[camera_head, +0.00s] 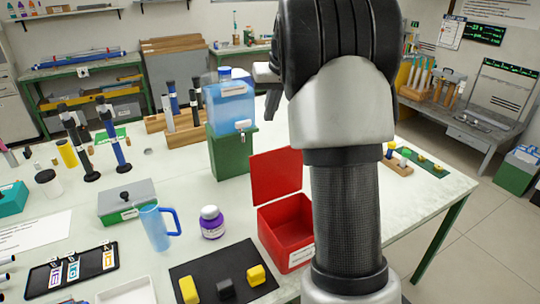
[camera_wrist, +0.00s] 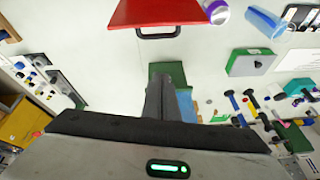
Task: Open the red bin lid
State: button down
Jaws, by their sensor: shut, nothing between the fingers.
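The red bin (camera_head: 287,240) stands on the white table, partly hidden behind my arm. Its red lid (camera_head: 276,176) is raised, standing nearly upright at the bin's back edge, and the bin's inside shows. In the wrist view the lid (camera_wrist: 155,12) is at the top edge, with a black handle (camera_wrist: 158,33) on it. My gripper (camera_head: 268,82) is above and behind the lid, in front of the water dispenser, partly hidden by my arm. In the wrist view its fingers (camera_wrist: 160,80) are together, empty and apart from the handle.
A blue water dispenser (camera_head: 230,105) on a green stand (camera_head: 232,155) is close to my gripper. A purple-labelled jar (camera_head: 212,224), a blue mug (camera_head: 157,228) and a grey-green box (camera_head: 127,201) are left of the bin. A black mat (camera_head: 207,264) with yellow and black blocks lies in front.

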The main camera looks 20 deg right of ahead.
jog(key=f+n, duration=0.1)
jog(key=n, duration=0.1)
jog(key=b, duration=0.1)
send_over(275, 171)
jog(key=w, duration=0.6)
notch_tip(275, 171, down, 9)
jog(key=shift+s+d+f+t, duration=0.15)
jog(key=shift+s+d+t, duration=0.1)
jog(key=shift+d+t, duration=0.15)
jog(key=s+b, duration=0.2)
jog(key=s, duration=0.1)
jog(key=shift+d+r, duration=0.15)
jog(key=shift+r, duration=0.25)
